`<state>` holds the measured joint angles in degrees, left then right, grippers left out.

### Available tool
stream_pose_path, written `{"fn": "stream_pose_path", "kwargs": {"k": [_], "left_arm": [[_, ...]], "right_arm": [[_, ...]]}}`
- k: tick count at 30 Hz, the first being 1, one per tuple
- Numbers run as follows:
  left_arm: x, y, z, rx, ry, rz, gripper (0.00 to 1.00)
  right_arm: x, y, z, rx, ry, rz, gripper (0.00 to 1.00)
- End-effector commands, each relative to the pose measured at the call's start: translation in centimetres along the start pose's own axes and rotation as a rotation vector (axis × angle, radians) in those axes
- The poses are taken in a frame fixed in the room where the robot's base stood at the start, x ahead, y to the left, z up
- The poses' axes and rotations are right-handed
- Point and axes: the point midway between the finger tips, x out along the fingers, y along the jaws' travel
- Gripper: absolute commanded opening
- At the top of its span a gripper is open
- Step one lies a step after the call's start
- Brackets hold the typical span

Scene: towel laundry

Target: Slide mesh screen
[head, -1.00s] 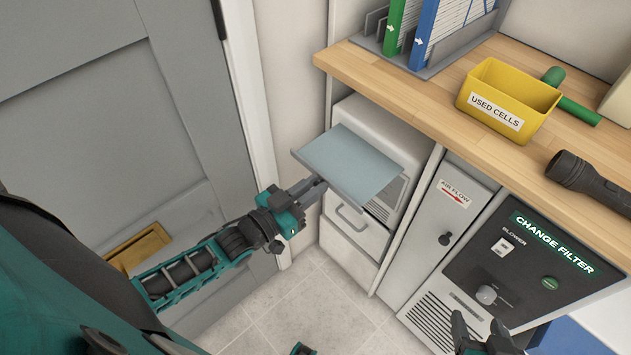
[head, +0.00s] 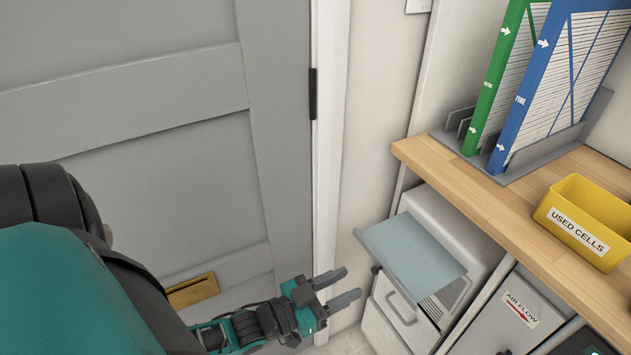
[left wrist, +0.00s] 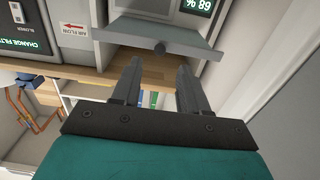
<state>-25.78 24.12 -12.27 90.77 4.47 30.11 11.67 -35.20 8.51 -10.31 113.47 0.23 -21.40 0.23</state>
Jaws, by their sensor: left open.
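A flat blue-grey panel (head: 412,252) sticks out tilted from the front of a white unit (head: 470,242) under the bench. A small dark knob (head: 376,269) shows at its left edge. In the left wrist view the panel (left wrist: 150,35) lies beyond my fingers, with its knob (left wrist: 160,47) near the gap between them. My left gripper (head: 350,287) is open and empty, left of the panel and apart from it. It also shows open in the left wrist view (left wrist: 160,70). I cannot make out mesh on the panel. My right gripper is out of view.
A wooden bench (head: 480,205) overhangs the unit. It carries a green-framed filter (head: 495,85), a blue-framed filter (head: 520,95) and a yellow bin (head: 585,215). A grey door (head: 150,130) and white frame (head: 328,130) stand close at the left. The AIR FLOW door (head: 505,315) is lower right.

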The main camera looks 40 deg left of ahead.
Motion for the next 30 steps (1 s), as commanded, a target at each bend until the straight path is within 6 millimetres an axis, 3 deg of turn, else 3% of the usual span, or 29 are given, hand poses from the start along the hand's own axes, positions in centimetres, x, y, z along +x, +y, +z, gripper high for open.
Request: {"fn": "stream_pose_path", "kwargs": {"k": [3,10,30], "left_arm": [[-2.7,0.0,0.1,-0.001,-0.005,0.000,0.44],[-5.9,0.0,0.0,0.001,-0.002,0.001,0.44],[-6.6,0.0,0.0,0.001,0.000,0.001,0.44]], "right_arm": [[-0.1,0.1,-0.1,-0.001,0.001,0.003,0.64],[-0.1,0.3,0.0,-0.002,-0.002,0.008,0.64],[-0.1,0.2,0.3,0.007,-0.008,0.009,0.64]]}}
